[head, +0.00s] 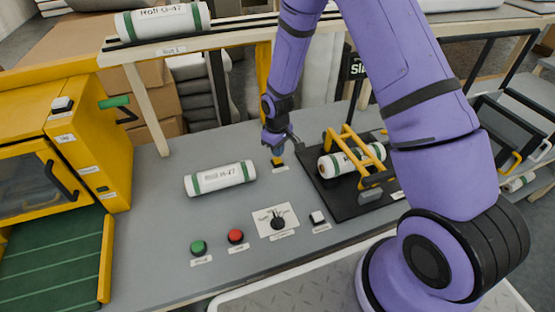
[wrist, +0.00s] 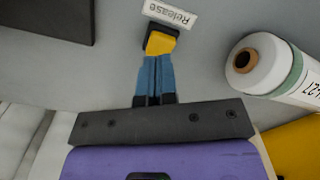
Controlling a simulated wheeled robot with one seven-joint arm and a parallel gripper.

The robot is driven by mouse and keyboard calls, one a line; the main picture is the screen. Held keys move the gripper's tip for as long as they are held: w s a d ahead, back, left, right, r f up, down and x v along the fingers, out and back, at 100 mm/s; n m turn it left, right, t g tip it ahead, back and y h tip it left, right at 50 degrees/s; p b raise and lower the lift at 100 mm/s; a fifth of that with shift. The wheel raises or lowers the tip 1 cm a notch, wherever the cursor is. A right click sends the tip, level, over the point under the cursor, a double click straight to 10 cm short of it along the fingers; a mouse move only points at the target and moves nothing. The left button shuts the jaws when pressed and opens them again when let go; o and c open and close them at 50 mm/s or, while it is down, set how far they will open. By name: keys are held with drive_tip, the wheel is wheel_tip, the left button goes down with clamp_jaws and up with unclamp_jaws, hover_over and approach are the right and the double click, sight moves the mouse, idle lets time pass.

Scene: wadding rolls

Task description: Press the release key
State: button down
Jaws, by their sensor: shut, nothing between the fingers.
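The release key is a small yellow key (head: 277,162) on a dark mount on the grey worktop, and it also shows in the wrist view (wrist: 161,43). A white "Release" label (wrist: 170,14) lies beside it and reads upside down in the wrist view. My gripper (head: 275,149) points down over the key. In the wrist view its blue fingers (wrist: 157,60) are shut together and empty, with their tips at the yellow key's edge. I cannot tell whether they touch it or whether the key is pressed down.
A white roll with green bands (head: 220,178) lies left of the key. A black base (head: 326,205) with a yellow frame (head: 352,148) and another roll stands to the right. Green (head: 198,247) and red (head: 236,236) buttons and a dial (head: 278,222) are in front.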

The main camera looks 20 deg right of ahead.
drive_tip(key=shift+r, duration=0.1)
idle(0.4)
drive_tip(key=shift+r, duration=2.9)
wheel_tip(320, 180, up, 14)
drive_tip(key=m+t, duration=0.1)
hover_over(277, 159)
drive_tip(key=s+d, duration=0.2)
drive_tip(key=s, duration=0.1)
drive_tip(key=s+d+r+m+t, duration=0.25)
drive_tip(key=s+r, duration=0.45)
drive_tip(key=r, duration=0.5)
drive_tip(key=s+d+r+m+t, duration=0.1)
drive_tip(key=s+r, duration=0.4)
drive_tip(key=s, duration=0.5)
drive_tip(key=s+d+r+m, duration=0.1)
drive_tip(key=s+r, duration=0.5)
drive_tip(key=s, duration=0.5)
drive_tip(key=shift+d+t, duration=0.25)
drive_tip(key=shift+t, duration=0.1)
